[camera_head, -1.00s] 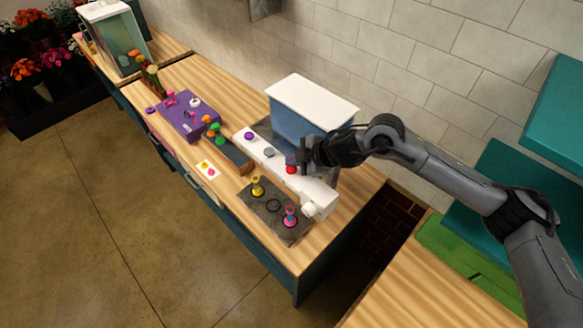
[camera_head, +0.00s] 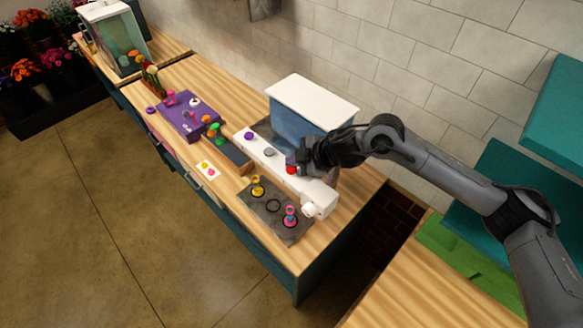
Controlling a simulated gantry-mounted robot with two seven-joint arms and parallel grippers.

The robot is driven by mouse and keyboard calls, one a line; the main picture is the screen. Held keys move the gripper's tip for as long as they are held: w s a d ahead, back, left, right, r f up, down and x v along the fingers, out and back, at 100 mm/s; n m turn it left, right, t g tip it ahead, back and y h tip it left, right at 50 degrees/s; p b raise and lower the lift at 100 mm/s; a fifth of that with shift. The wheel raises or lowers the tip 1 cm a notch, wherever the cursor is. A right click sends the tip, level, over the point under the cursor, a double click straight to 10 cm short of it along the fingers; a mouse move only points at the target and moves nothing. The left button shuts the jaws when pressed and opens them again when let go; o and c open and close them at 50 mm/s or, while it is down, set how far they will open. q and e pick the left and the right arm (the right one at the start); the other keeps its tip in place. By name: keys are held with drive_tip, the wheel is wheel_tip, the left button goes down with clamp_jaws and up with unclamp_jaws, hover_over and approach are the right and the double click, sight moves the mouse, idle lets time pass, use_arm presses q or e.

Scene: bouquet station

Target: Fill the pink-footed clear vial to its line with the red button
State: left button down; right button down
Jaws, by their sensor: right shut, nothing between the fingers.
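The pink-footed clear vial (camera_head: 290,217) stands upright on the dark slab at the front of the counter. It is too small here to read its line or its liquid level. The red button (camera_head: 291,170) is on the white dispenser bar (camera_head: 268,158), behind the slab. My right gripper (camera_head: 301,160) is shut and empty, with its fingertips right at the red button and partly covering it. Whether the button is pressed down cannot be told. My left gripper is not in view.
A yellow-footed vial (camera_head: 258,187) stands on the same dark slab (camera_head: 272,205), near an empty ring. A purple button (camera_head: 249,135) and a grey button (camera_head: 269,152) share the bar. A white-lidded blue tank (camera_head: 305,112) stands behind; a purple box (camera_head: 188,117) is further left.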

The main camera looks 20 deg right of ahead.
sight(294, 170)
drive_tip(key=shift+f+b, duration=0.35)
drive_tip(key=shift+f, duration=0.7)
idle(1.1)
drive_tip(key=shift+r, duration=0.15)
drive_tip(key=shift+r+p, duration=0.9)
drive_tip(key=shift+p, duration=0.1)
wheel_tip(294, 170, up, 5)
drive_tip(key=p, duration=0.4)
drive_tip(key=shift+p, duration=0.4)
idle(2.7)
